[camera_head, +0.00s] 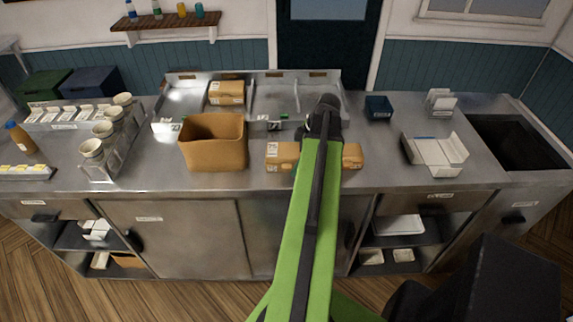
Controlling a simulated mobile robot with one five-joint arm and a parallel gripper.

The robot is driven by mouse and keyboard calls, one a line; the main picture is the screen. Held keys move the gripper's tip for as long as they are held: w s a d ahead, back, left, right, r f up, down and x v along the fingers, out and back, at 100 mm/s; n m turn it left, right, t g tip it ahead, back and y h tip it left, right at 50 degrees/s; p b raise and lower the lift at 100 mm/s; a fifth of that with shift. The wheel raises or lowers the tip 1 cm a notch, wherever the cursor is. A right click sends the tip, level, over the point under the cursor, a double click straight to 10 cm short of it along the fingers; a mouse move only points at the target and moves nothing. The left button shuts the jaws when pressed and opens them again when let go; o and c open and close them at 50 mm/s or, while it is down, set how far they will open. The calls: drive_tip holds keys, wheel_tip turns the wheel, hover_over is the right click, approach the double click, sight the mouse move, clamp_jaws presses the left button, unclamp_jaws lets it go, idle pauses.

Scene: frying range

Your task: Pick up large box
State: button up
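A long, low closed brown box (283,158) with a white label lies on the steel counter near its front edge. My arm crosses in front of its middle, so that part is hidden. A taller open-topped brown box (214,155) stands to its left. A smaller brown box (227,93) lies farther back, in the left part of the steel tray area. My gripper (326,108) is above or behind the long box. Its fingers are small and dark, and whether they are open or shut does not show. I cannot tell which box is the task's large box.
Cups in a holder (103,131) and a bottle (21,138) stand at the left. A white open carton (436,152), a dark blue container (378,107) and a dark sink-like basin (518,141) are at the right. The steel counter (400,178) has bare room along its front right.

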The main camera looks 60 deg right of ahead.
sight(294, 150)
drive_tip(key=c, duration=1.4)
drive_tip(key=shift+c, duration=0.2)
drive_tip(key=shift+r+p, duration=0.65)
wheel_tip(294, 150, up, 4)
drive_tip(key=p, duration=0.4)
drive_tip(key=s+a+r+p, duration=0.1)
drive_tip(key=s+r+p, duration=0.4)
drive_tip(key=s, duration=0.6)
drive_tip(key=shift+s+a+r+p, duration=0.25)
drive_tip(key=shift+s+r+p, duration=0.1)
